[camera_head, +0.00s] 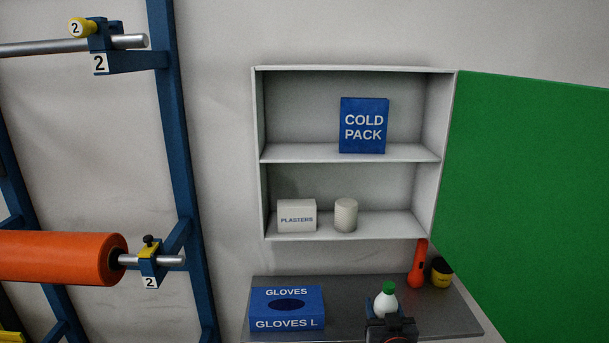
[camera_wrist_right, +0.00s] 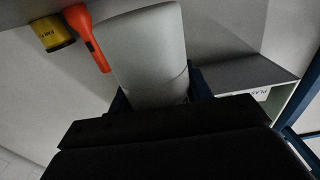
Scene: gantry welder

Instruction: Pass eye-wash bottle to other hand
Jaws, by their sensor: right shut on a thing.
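The eye-wash bottle (camera_head: 386,301) is white with a green cap and shows low in the head view, above the front part of the grey shelf. My right gripper (camera_head: 391,328) is shut on it, with its dark body in front of the bottle's lower part. In the right wrist view the bottle's pale body (camera_wrist_right: 148,55) stands out beyond the dark gripper body (camera_wrist_right: 165,130). Whether the bottle touches the shelf cannot be told. My left gripper is not in view.
A grey shelf (camera_head: 350,287) holds a blue gloves box (camera_head: 287,321), an orange torch (camera_head: 417,265) and a yellow-and-black tub (camera_head: 440,272). Above is an open white cabinet (camera_head: 300,152) with a cold pack, plasters and a roll. A green door (camera_head: 530,190) stands at right, a blue rack (camera_head: 176,130) at left.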

